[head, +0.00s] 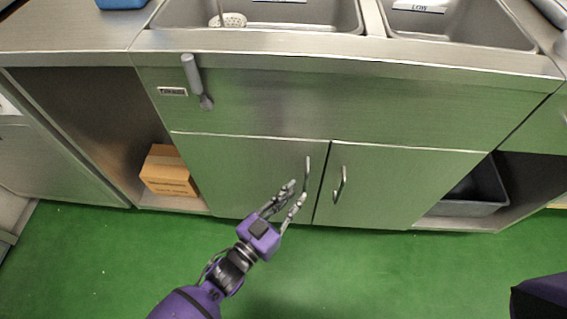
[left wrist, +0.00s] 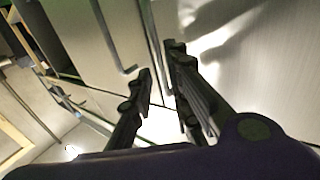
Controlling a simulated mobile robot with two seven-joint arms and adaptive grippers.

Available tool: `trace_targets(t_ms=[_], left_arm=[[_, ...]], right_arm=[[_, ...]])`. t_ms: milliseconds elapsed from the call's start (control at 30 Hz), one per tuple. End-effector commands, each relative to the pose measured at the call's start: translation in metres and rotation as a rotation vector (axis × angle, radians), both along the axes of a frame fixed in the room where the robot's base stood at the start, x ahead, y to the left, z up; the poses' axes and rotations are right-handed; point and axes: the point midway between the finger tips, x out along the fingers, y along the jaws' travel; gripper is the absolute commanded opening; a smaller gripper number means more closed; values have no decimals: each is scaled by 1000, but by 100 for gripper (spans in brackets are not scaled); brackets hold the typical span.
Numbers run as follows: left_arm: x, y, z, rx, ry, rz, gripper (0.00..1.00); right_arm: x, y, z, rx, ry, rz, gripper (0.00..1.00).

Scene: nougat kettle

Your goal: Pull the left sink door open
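The left sink door (head: 235,170) is a flat steel panel under the sink and looks closed, level with the right door (head: 400,185). Its upright bar handle (head: 307,176) is near its right edge. My left gripper (head: 297,190) is in front of this door, just left of the handle's lower part. Its two fingers are spread, and I see nothing gripped. In the left wrist view the fingers (left wrist: 160,70) are also apart, with bar-like shapes beyond them; I cannot tell whether a finger touches the handle. My right gripper is out of view.
The right door's handle (head: 341,184) is close beside the left one. A cardboard box (head: 168,171) sits in the open bay at left, and a dark bin (head: 476,193) in the bay at right. The green floor (head: 370,275) before the doors is clear.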

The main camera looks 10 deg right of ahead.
Motion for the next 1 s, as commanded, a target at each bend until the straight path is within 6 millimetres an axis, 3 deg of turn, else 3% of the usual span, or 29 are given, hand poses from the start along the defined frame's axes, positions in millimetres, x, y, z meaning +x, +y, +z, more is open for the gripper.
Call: trace_targets(t_ms=[200,400,667,833,1000], left_arm=[[24,-28,-1,-2,1,0,17],[35,-41,-1,1,2,1,17],[37,-42,-1,1,2,1,17],[37,-42,-1,1,1,1,0],[36,-42,-1,1,1,1,0]], right_arm=[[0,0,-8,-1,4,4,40],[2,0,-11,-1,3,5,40],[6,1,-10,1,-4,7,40],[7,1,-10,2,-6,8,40],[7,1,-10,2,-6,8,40]])
